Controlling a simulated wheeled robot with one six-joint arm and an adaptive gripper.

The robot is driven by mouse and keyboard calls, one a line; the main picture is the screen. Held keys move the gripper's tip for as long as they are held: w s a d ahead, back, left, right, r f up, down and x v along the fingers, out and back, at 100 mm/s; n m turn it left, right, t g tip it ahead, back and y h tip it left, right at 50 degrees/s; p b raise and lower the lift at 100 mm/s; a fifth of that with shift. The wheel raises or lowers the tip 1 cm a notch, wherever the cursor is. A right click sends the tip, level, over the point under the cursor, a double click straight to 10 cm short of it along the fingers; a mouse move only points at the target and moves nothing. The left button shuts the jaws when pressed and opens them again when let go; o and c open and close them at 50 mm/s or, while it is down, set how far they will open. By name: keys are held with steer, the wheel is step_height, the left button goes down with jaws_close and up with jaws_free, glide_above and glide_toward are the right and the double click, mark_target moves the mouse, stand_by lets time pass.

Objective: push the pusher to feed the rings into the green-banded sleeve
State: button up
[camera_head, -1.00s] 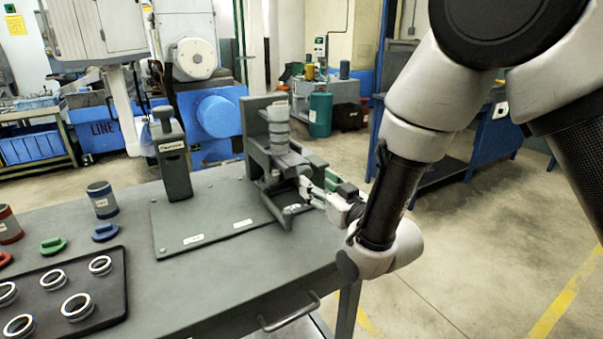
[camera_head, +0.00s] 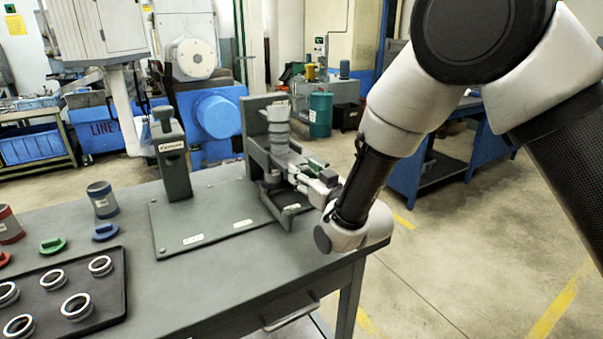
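A grey fixture (camera_head: 257,132) stands at the back right of the bench's base plate, with a grey stacked column (camera_head: 278,118) upright in it. My gripper (camera_head: 291,174) is at the fixture's right side, low beside the column, reaching in from the right. The pusher cannot be made out apart from the fixture and my gripper.
A dark tray (camera_head: 104,315) with several metal rings is at the front left. A blue-banded sleeve (camera_head: 102,199), a red-banded sleeve (camera_head: 8,225) and green (camera_head: 53,245) and blue (camera_head: 105,232) caps stand near it. A grey upright device (camera_head: 173,160) stands left of the fixture.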

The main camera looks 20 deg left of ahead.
steer(key=c, duration=0.5)
steer(key=shift+x, duration=3.25)
steer(key=shift+d, duration=0.1)
steer(key=shift+v, duration=3.15)
steer(key=o, duration=1)
